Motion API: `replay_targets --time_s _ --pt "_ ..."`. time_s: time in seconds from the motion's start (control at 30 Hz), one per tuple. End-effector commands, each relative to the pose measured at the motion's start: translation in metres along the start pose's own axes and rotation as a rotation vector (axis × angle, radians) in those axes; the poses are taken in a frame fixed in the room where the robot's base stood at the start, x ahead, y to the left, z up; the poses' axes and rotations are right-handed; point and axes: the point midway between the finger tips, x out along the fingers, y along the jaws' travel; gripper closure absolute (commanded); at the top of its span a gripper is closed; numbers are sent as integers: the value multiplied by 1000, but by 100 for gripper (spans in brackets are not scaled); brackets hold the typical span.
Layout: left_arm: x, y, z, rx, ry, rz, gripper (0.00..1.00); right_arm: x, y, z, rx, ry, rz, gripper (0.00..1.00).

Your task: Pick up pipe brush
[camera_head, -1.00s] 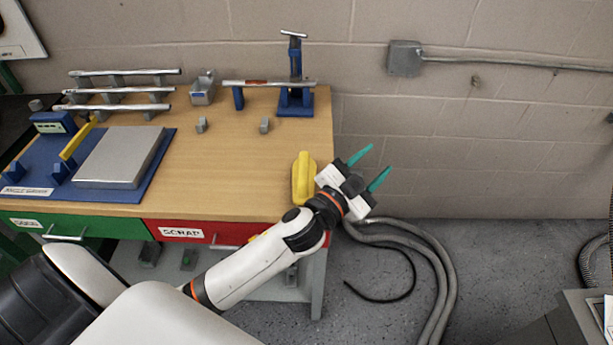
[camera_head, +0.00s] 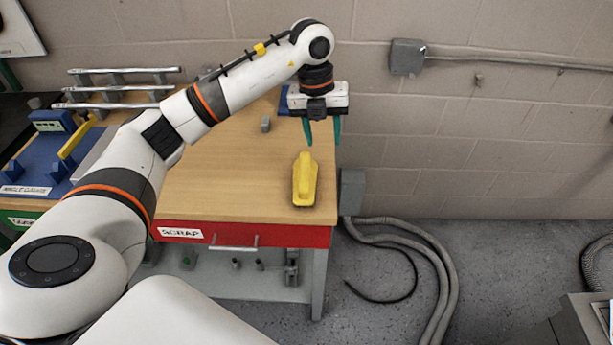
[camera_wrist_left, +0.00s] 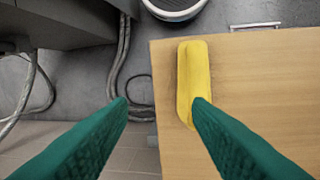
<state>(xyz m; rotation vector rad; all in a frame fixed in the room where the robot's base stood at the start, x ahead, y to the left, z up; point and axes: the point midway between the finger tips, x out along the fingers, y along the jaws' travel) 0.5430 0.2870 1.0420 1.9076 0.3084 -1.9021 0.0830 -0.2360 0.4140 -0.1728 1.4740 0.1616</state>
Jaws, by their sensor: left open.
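The pipe brush appears to be the yellow block-shaped tool with a raised handle (camera_head: 305,180); its bristles are not visible. It lies on the workbench top (camera_head: 230,190) near the right edge. My left gripper (camera_head: 322,142) is open and empty, its teal fingers pointing down, above and beyond the brush near the bench's right edge. In the left wrist view the brush (camera_wrist_left: 192,70) shows beyond the right-hand fingertip, which overlaps its near end. The left-hand fingertip is over the floor side. I cannot tell the height gap. My right gripper is not in view.
A small grey block (camera_head: 266,124) sits on the bench. A red drawer marked SCRAP (camera_head: 280,236) is in front. Grey hoses (camera_head: 435,270) lie on the floor to the right.

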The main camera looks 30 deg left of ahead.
Motion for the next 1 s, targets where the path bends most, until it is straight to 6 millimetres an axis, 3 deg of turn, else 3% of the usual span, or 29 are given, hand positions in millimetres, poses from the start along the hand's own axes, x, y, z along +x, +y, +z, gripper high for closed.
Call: replay_targets --time_s 0.1,0.2,0.5,0.77,1.0 --pt "-16 -26 -11 -69 32 -106 55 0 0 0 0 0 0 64" --pt "-14 -35 -13 -91 36 -140 55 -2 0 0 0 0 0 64" --pt "34 -42 -13 -88 34 -140 55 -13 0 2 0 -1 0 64" --pt "54 -46 -13 -87 34 -139 55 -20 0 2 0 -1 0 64" --pt "89 -54 -12 -86 33 -137 55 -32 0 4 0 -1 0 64"
